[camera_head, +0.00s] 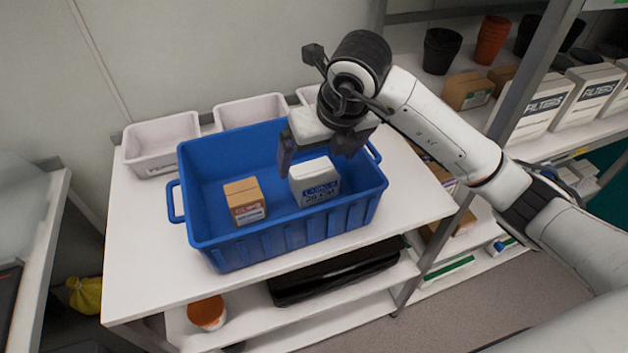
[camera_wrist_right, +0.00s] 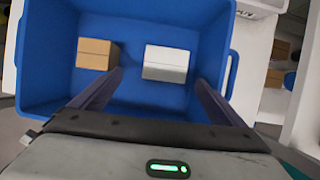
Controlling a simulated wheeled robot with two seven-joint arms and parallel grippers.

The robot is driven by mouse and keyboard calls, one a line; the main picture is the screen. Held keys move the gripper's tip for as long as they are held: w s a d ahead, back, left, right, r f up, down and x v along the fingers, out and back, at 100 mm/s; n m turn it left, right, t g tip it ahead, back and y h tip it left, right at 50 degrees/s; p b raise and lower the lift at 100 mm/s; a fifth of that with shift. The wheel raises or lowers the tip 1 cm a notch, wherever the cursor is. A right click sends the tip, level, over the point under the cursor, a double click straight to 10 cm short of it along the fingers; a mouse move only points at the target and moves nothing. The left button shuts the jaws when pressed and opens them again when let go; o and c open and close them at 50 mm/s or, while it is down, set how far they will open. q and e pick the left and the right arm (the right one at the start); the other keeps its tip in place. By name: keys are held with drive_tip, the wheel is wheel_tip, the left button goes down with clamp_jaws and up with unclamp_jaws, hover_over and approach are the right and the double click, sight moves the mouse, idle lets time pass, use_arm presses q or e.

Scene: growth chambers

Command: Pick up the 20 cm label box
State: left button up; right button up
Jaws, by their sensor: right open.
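The label box (camera_head: 315,182) is a white box with blue lettering that reads as labels, 20 cm. It stands in the right half of the blue crate (camera_head: 290,237). In the right wrist view the white box (camera_wrist_right: 166,63) lies ahead of my fingers, between their lines. A brown cardboard box (camera_head: 245,200) stands to its left in the crate and also shows in the wrist view (camera_wrist_right: 97,54). My right gripper (camera_head: 318,160) is open and empty, above the white box and apart from it. My left gripper is not in view.
The crate stands on a white table (camera_head: 410,195). Pale empty bins (camera_head: 161,144) line the table's back edge. A metal rack at the right holds pots (camera_head: 441,50) and white filter boxes (camera_head: 590,94). The crate walls surround both boxes.

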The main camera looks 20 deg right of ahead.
sight(314, 173)
drive_tip(key=x, duration=0.6)
drive_tip(key=d+p+x, duration=0.1)
drive_tip(key=x, duration=0.3)
drive_tip(key=shift+w+d, duration=0.1)
drive_tip(key=shift+w, duration=0.2)
drive_tip(key=c, duration=1.2)
